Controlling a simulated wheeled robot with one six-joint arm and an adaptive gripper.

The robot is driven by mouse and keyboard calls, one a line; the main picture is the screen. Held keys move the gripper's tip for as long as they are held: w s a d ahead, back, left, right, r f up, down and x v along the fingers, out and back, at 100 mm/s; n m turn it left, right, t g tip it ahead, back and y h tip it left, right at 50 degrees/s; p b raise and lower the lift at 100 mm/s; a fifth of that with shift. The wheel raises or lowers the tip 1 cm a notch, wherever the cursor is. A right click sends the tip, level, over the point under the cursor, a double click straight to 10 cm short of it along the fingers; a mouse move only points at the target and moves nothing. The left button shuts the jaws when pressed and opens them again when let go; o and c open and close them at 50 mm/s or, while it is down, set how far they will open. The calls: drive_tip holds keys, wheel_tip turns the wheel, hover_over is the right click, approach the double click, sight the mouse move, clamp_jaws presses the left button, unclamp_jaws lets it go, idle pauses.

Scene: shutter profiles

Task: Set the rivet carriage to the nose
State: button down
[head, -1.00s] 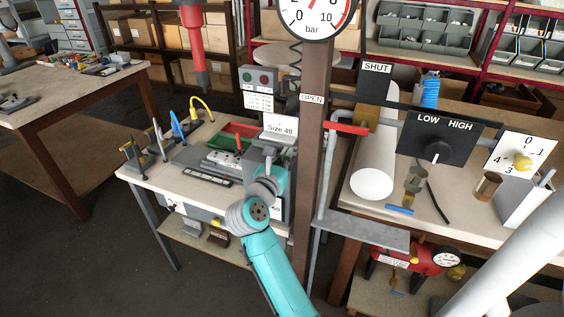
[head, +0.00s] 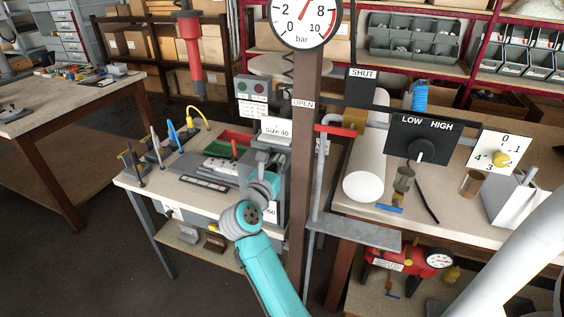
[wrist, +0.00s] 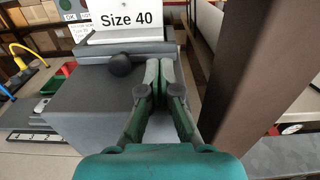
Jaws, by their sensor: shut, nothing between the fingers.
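In the wrist view my gripper (wrist: 160,68) is shut and empty, its fingers side by side just right of a dark round knob (wrist: 121,65). The knob is on a grey block-like unit (wrist: 90,105) below a white "Size 40" sign (wrist: 128,20). I cannot tell for certain which part is the rivet carriage or where its nose is. In the head view the "Size 40" sign (head: 276,130) stands at the right end of the left bench, and my arm covers much of the unit below it. The fingertips are hard to make out there.
A brown post (head: 305,150) with a pressure gauge (head: 305,18) stands close right of my arm. A green-and-red tray (head: 236,141) and several upright tools are on the left bench.

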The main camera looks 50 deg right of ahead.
drive_tip(key=v, duration=1)
drive_tip(key=shift+a, duration=0.3)
drive_tip(key=s+a+f+m+t+y, duration=0.3)
drive_tip(key=s+a+f+m+y, duration=0.2)
drive_tip(key=s, duration=0.7)
drive_tip(key=s+a+f+m+t+y, duration=0.2)
drive_tip(key=s+a+f+m+y, duration=0.4)
drive_tip(key=s+a+m, duration=0.3)
drive_tip(key=s+a+f+m+t+y, duration=0.3)
drive_tip(key=s+a+f+m+y, duration=0.2)
drive_tip(key=s, duration=1)
drive_tip(key=a+m+y, duration=0.1)
drive_tip(key=a+m, duration=0.1)
drive_tip(key=m, duration=0.1)
drive_tip(key=shift+s+a+f+t, duration=0.25)
drive_tip(key=shift+s+a+t, duration=0.05)
drive_tip(key=shift+s+a, duration=0.05)
